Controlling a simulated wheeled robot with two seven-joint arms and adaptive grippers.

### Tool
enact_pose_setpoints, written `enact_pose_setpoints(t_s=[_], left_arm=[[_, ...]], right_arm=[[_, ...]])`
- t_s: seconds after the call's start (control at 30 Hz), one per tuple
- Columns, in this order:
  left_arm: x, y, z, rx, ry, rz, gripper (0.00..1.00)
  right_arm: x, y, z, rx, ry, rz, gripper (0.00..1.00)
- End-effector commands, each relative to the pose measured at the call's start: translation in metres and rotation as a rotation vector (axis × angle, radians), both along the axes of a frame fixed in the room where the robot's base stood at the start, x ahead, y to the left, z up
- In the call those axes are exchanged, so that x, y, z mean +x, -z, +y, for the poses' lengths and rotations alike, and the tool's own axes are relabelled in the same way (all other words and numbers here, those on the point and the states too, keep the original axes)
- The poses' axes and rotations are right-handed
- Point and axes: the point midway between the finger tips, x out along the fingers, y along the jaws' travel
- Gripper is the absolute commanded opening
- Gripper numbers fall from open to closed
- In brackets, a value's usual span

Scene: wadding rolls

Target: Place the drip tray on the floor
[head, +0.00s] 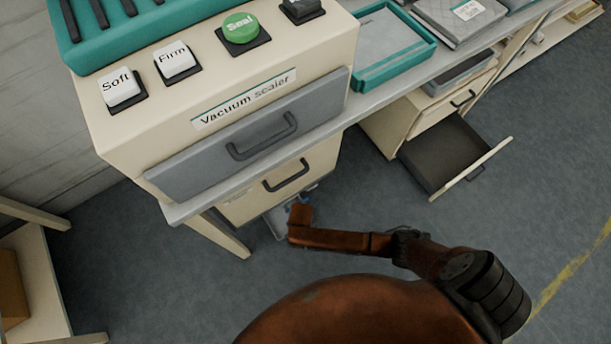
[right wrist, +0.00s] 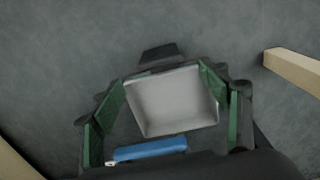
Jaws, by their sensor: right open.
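A shallow light-grey tray (right wrist: 172,104) with a dark handle at its far edge shows in the right wrist view, apparently the drip tray. It seems to lie flat on the floor. In the head view only a grey part of it (head: 279,225) shows below the bench, beside my right arm. My right gripper (right wrist: 163,80) has its green-padded fingers spread apart on either side of the tray. I cannot tell whether either finger touches it. In the head view my forearm mostly hides this gripper. My left gripper is out of view.
The vacuum sealer (head: 222,115) stands on the bench, with a closed grey handled front. A closed drawer (head: 285,185) hangs below it. An open drawer (head: 452,160) juts out at right. A bench leg (head: 222,238) stands left of the tray. The floor (head: 150,270) in front is clear.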

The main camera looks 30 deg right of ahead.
Motion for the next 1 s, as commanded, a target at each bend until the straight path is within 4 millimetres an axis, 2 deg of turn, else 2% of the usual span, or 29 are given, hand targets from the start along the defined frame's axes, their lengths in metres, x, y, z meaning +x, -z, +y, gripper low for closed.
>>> enact_pose_setpoints(t_s=[0.03,0.2,0.57,0.63,0.67,0.77,0.83,0.93,1.0], left_arm=[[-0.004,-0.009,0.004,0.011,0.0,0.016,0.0],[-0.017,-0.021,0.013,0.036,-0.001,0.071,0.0],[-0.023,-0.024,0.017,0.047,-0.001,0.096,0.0],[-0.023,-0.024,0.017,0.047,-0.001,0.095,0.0],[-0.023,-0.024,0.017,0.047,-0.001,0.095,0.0],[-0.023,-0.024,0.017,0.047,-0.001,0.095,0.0],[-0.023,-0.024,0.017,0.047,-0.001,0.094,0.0],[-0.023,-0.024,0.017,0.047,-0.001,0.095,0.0],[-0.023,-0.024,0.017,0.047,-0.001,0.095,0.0]], right_arm=[[0.001,-0.009,0.0,0.001,0.0,-0.003,0.69],[-0.001,-0.018,0.0,0.0,0.0,0.001,0.69],[-0.002,-0.02,0.0,0.001,-0.001,0.003,0.69],[-0.007,-0.02,0.003,0.01,-0.005,0.006,0.69],[-0.012,-0.02,0.006,0.019,-0.008,0.009,0.69],[-0.044,-0.022,0.019,0.07,-0.029,0.025,0.69],[-0.075,-0.027,0.03,0.123,-0.048,0.033,0.69],[-0.12,-0.044,0.037,0.198,-0.068,0.029,0.69],[-0.146,-0.059,0.033,0.235,-0.07,0.015,0.69]])
